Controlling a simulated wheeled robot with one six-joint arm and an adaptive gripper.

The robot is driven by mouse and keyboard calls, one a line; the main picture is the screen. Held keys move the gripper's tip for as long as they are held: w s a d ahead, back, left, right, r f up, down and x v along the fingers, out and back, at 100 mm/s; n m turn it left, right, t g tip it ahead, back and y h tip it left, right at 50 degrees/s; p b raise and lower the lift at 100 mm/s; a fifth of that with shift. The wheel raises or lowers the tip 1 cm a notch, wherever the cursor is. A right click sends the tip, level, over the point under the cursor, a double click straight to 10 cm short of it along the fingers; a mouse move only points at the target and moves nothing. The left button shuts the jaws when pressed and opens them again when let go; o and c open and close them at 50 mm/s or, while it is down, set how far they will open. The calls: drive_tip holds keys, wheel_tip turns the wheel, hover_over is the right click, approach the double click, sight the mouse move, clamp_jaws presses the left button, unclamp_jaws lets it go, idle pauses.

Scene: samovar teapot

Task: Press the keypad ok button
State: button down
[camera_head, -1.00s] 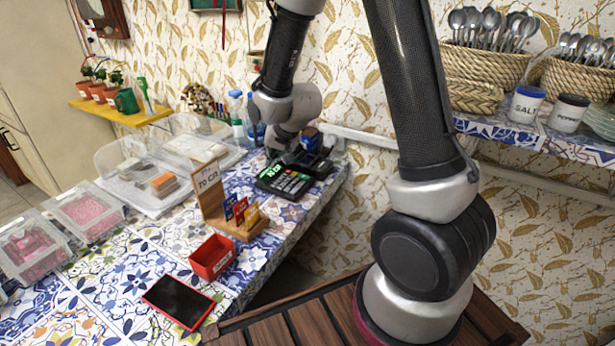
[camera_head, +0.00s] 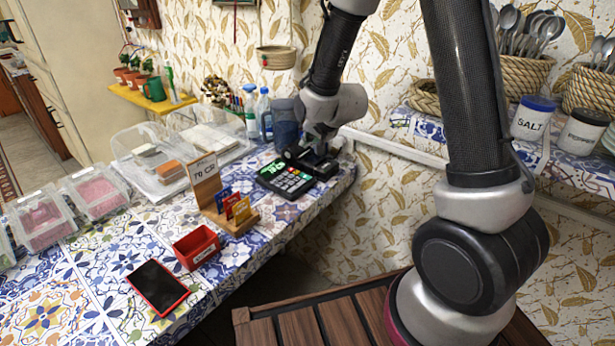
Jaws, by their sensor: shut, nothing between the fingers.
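The black keypad (camera_head: 284,181) lies on the tiled counter near its right end, with a lit green display and pale keys. Its front keys show; which key is ok is too small to tell. My gripper (camera_head: 295,156) is shut and empty, just behind and right of the keypad, low over its back right side. Whether the fingertips touch the keypad cannot be told. My gripper and wrist partly hide the area behind the keypad.
A wooden card stand (camera_head: 238,222) with coloured cards is left of the keypad. A red bin (camera_head: 196,246) and a tablet (camera_head: 157,288) lie nearer. Clear boxes (camera_head: 150,165) and bottles (camera_head: 264,115) stand behind. The patterned wall is close on the right.

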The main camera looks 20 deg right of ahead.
sight(308, 175)
drive_tip(key=shift+f, duration=4.45)
drive_tip(key=shift+f, duration=0.15)
drive_tip(key=shift+f, duration=0.2)
drive_tip(key=shift+f, duration=0.35)
drive_tip(key=shift+r, duration=0.75)
drive_tip(key=shift+r, duration=2.55)
